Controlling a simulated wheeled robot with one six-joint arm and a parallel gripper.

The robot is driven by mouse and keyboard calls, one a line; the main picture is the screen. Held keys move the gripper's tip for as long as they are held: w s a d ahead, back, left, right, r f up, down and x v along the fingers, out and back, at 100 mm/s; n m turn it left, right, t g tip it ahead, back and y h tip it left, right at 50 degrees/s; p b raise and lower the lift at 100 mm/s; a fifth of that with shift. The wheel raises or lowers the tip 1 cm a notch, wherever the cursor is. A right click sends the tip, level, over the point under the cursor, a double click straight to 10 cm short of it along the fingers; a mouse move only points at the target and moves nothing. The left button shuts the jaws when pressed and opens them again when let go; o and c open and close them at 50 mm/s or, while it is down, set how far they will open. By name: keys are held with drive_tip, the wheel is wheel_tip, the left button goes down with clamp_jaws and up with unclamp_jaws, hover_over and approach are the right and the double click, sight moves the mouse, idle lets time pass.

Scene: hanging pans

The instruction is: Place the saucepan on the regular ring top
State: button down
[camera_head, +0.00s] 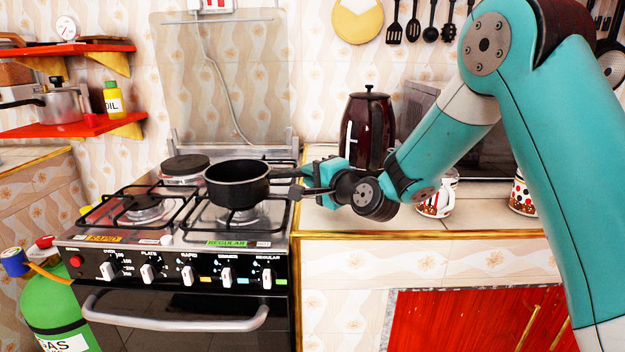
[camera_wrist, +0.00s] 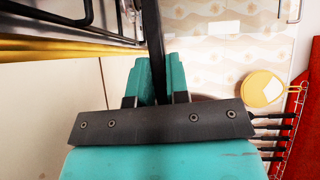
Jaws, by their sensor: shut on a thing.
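A black saucepan (camera_head: 238,184) is over the front right ring top (camera_head: 240,215), above the green "REGULAR" label (camera_head: 227,243). I cannot tell whether it touches the grate or is held just above it. It looks roughly level. My gripper (camera_head: 302,181) is to the right of the pan and shut on its handle. In the wrist view, the dark handle (camera_wrist: 152,45) runs between the fingers of my gripper (camera_wrist: 157,82). The pan's body is out of the wrist view.
The front left ring top (camera_head: 145,208) is bare, and a dark round plate (camera_head: 185,165) is behind. A dark red kettle (camera_head: 367,130) stands behind my gripper. Mugs (camera_head: 434,203) stand on the counter (camera_head: 470,215) to the right. A green gas cylinder (camera_head: 58,312) is at the left.

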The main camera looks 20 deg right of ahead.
drive_tip(key=shift+f, duration=0.15)
drive_tip(key=c, duration=1.1)
unclamp_jaws()
